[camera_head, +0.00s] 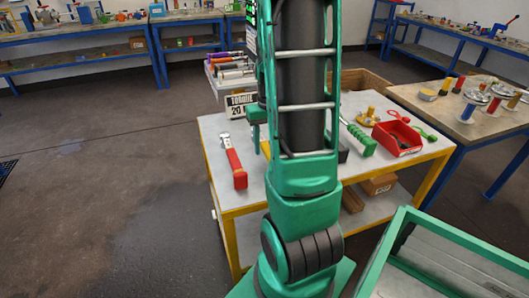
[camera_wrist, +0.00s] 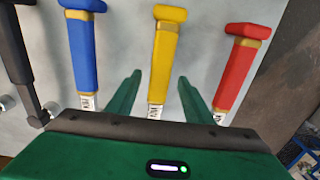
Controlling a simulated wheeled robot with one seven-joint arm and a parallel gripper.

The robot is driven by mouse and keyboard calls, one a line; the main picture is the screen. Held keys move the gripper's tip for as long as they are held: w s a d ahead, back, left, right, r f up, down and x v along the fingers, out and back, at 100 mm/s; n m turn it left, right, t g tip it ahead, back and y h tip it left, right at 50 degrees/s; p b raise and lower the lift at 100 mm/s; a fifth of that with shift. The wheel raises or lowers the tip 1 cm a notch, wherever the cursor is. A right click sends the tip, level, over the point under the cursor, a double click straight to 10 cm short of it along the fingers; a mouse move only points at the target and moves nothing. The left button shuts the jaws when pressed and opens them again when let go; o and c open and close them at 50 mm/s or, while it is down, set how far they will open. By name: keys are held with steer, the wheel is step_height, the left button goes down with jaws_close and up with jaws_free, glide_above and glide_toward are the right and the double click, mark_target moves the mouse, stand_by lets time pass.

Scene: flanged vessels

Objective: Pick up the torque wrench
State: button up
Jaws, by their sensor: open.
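Several wrench-like tools with coloured handles lie side by side on the light table top in the wrist view: a blue one (camera_wrist: 82,50), a yellow one (camera_wrist: 163,60) and a red one (camera_wrist: 236,70). Each carries a small white label that I cannot read clearly. My gripper (camera_wrist: 160,78) is open and empty, with the yellow handle between its two green fingers in the picture; I cannot tell its height above it. In the head view the red wrench (camera_head: 235,168) lies near the table's left edge. My arm hides the tools to its right.
A sign (camera_head: 240,103) reading "TORQUE 20" stands at the back of the table (camera_head: 212,132). A black tool (camera_wrist: 17,55) lies at the wrist view's left. Right of my arm are a green-handled tool (camera_head: 360,140) and a red bin (camera_head: 397,138). A green-framed structure (camera_head: 450,230) stands front right.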

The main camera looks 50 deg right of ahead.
steer(key=shift+w+d+f, duration=0.1)
steer(key=shift+w+f, duration=0.1)
steer(key=shift+f, duration=1.7)
steer(key=shift+c, duration=0.6)
steer(key=c, duration=1.1)
jaws_close()
steer(key=shift+r, duration=0.1)
